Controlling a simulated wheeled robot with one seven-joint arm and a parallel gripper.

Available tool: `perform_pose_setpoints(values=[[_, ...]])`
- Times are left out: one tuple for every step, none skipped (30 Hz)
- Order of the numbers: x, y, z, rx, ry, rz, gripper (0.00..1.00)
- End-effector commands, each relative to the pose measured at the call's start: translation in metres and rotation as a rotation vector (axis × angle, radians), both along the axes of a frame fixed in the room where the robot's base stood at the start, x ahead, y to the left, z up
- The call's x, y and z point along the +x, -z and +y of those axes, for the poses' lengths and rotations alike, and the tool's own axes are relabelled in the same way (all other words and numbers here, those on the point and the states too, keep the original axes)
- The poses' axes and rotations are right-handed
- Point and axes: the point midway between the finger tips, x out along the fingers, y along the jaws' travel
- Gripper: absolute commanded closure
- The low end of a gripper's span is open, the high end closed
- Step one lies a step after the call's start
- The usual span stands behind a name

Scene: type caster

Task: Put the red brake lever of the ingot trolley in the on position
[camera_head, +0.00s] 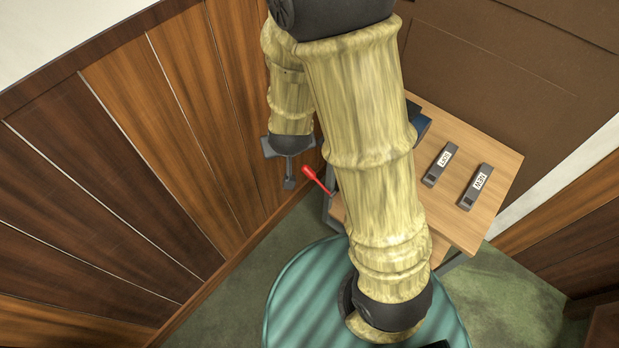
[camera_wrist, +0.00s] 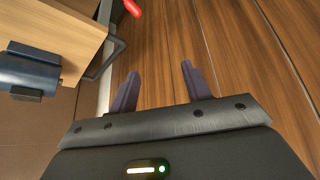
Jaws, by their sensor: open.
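The red brake lever (camera_head: 316,178) sticks out at the left side of the wooden trolley (camera_head: 487,146), its rounded handle end up and to the left. In the wrist view the red lever (camera_wrist: 132,8) shows only at the top edge, and the rest of it is cut off. My gripper (camera_head: 289,182) is just left of the lever's handle end in the head view, apart from it as far as I can see. In the wrist view my gripper (camera_wrist: 158,84) has its two dark fingers spread, with nothing between them. My arm hides the trolley's middle.
Two dark blocks with white labels (camera_head: 437,165) (camera_head: 475,186) lie on the trolley top. A blue part (camera_wrist: 28,72) and a dark frame bar (camera_wrist: 108,58) show on the trolley. A wood-panelled wall (camera_head: 150,170) stands close to my gripper.

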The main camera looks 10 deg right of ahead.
Motion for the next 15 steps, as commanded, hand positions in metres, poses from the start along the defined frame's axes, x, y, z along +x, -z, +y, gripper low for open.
perform_pose_setpoints(values=[[0.003, 0.035, 0.004, -0.024, -0.001, -0.015, 0.52], [0.005, 0.046, 0.006, -0.041, -0.001, -0.03, 0.52], [0.007, 0.06, 0.007, -0.064, 0.002, -0.047, 0.52], [0.009, 0.071, 0.008, -0.083, 0.002, -0.061, 0.52], [0.01, 0.082, 0.009, -0.103, 0.005, -0.075, 0.52], [0.012, 0.096, 0.01, -0.131, 0.006, -0.093, 0.52], [0.013, 0.107, 0.01, -0.154, 0.007, -0.107, 0.52], [0.014, 0.117, 0.01, -0.176, 0.01, -0.121, 0.52], [0.015, 0.13, 0.01, -0.21, 0.009, -0.14, 0.52], [0.016, 0.14, 0.01, -0.234, 0.009, -0.153, 0.52], [0.016, 0.15, 0.01, -0.261, 0.009, -0.168, 0.52], [0.016, 0.163, 0.01, -0.297, 0.009, -0.188, 0.52], [0.016, 0.172, 0.01, -0.326, 0.008, -0.202, 0.52], [0.016, 0.181, 0.009, -0.356, 0.006, -0.217, 0.52], [0.016, 0.193, 0.008, -0.396, 0.006, -0.236, 0.52]])
